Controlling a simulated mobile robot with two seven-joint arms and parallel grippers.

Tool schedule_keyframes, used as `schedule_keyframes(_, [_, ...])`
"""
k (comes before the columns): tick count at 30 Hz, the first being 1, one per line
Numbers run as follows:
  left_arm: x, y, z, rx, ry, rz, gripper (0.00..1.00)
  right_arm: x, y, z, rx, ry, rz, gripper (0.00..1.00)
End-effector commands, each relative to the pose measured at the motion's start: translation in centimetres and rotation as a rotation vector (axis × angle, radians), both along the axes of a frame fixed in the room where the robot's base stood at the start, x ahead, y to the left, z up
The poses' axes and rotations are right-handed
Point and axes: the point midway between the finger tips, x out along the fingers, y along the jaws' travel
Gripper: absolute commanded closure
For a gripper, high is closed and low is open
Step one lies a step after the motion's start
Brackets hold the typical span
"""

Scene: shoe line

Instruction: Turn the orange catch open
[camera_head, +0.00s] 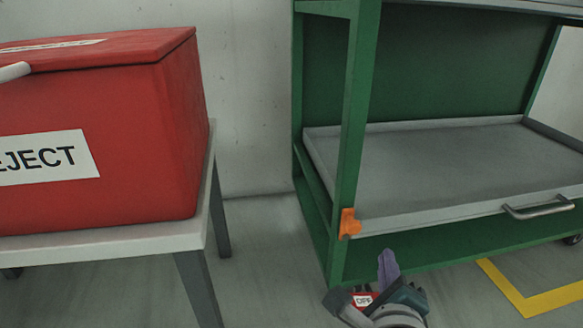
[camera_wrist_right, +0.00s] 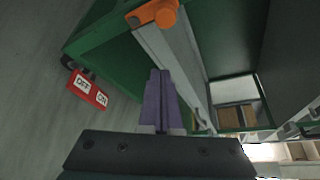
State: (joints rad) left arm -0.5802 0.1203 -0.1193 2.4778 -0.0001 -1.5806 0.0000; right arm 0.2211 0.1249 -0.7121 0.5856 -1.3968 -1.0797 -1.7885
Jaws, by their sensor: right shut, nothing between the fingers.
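The orange catch (camera_head: 349,223) sits on the front left post of the green rack (camera_head: 355,130), at the front left corner of the grey tray (camera_head: 450,165). It also shows at the top of the right wrist view (camera_wrist_right: 154,13). My right gripper (camera_head: 388,264) is below and to the right of the catch in the head view, apart from it. Its purple fingers (camera_wrist_right: 158,98) are shut together with nothing between them, pointing toward the rack. My left gripper is in neither view.
A red bin (camera_head: 120,120) marked REJECT stands on a white-topped table (camera_head: 110,245) at left. The tray has a metal handle (camera_head: 538,208). A red OFF/ON plate (camera_wrist_right: 87,89) is left of the fingers in the wrist view. Bare floor lies between table and rack.

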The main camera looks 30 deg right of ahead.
Motion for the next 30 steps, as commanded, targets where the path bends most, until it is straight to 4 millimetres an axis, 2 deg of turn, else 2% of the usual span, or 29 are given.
schedule_keyframes(1, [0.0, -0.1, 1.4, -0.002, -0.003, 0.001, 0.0, -0.9, 0.9, 0.9, 0.003, 0.003, 0.001, 1.0])
schedule_keyframes(2, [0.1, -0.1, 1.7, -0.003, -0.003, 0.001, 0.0, -1.4, 1.3, 1.0, 0.002, 0.002, 0.001, 1.0])
schedule_keyframes(10, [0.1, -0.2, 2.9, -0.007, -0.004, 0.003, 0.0, -4.2, 3.7, 1.5, -0.001, -0.001, 0.0, 1.0])
schedule_keyframes(30, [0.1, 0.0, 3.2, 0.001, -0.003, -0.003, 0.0, -4.7, 4.1, 1.8, 0.006, -0.005, -0.006, 1.0])
